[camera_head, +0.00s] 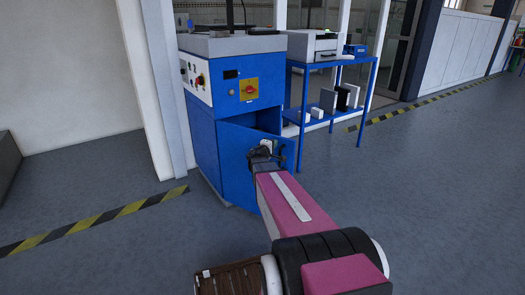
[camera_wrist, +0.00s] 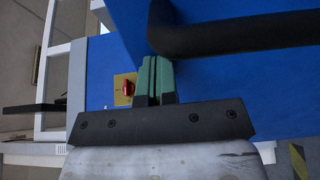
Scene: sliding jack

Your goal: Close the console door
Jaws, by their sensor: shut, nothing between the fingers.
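The blue console (camera_head: 203,140) stands left of centre in the head view, with a red knob on a yellow plate. Its blue door (camera_head: 236,158) stands partly open, and a gap shows along its top. My gripper (camera_head: 263,148) is in front of the door's upper part, with my arm reaching in from the lower right. In the wrist view, my green fingers (camera_wrist: 156,66) are together and empty. They point at the blue door (camera_wrist: 215,80), beside a black handle (camera_wrist: 230,36). I cannot tell if they touch it. My arm hides part of the door in the head view.
A blue shelf table (camera_head: 328,62) with a printer (camera_head: 312,45) and small boxes stands close to the console's right. A white post (camera_head: 160,100) rises on its left. The grey floor (camera_head: 430,180) is clear on the right.

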